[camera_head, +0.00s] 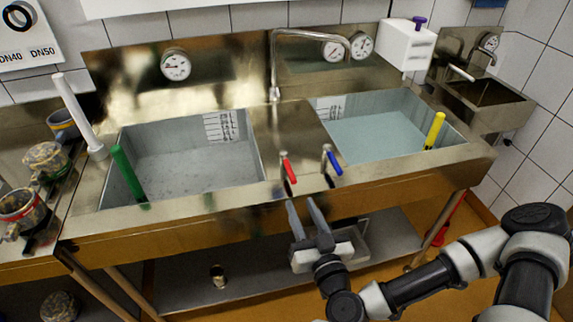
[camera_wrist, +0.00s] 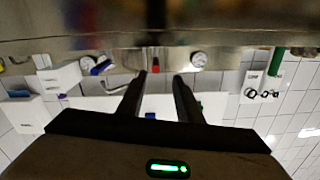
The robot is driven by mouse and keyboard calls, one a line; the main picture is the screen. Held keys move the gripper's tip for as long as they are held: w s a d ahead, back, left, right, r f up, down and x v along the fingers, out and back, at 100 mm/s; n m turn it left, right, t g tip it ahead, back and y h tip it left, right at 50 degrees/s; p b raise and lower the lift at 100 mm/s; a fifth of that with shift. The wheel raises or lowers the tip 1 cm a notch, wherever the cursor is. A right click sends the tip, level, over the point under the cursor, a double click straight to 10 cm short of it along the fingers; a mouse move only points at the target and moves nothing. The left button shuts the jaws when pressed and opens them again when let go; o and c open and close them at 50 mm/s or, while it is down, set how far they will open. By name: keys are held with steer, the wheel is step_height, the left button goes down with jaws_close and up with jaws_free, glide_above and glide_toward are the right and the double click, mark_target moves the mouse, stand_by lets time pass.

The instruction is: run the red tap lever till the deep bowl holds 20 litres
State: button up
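The red tap lever (camera_head: 288,167) stands on the front rim between two sink bowls, left of a blue lever (camera_head: 332,160). The left bowl (camera_head: 190,172) has a grey floor and a scale plate (camera_head: 222,126) on its back wall. The right bowl (camera_head: 452,130) has a scale plate and holds pale water (camera_head: 375,135). Which bowl is the deep one, I cannot tell. The spout (camera_head: 312,32) bends over to the right. My gripper (camera_head: 302,201) is open and empty, below and in front of the red lever. In the wrist view its fingers (camera_wrist: 160,77) are apart, with a small red piece between them.
A green stick (camera_head: 128,172) stands in the left bowl and a yellow one (camera_head: 435,130) in the right. The steel front edge (camera_head: 180,228) is close to my fingers. Pots (camera_head: 45,160) stand at left, and a lower shelf (camera_head: 240,285) runs underneath.

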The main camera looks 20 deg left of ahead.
steer(key=b, duration=1)
glide_toward(285, 159)
steer(key=shift+m+t+h, duration=0.3)
steer(key=shift+m+h, duration=0.1)
steer(key=b+x, duration=0.1)
steer(key=x, duration=0.2)
steer(key=b+x, duration=0.1)
steer(key=x, duration=0.2)
steer(key=f+b+x, duration=0.1)
steer(key=b+x, duration=0.1)
steer(key=x, duration=0.1)
steer(key=shift+w+a, duration=0.2)
steer(key=shift+a, duration=0.05)
steer(key=shift+c, duration=0.4)
jaws_close()
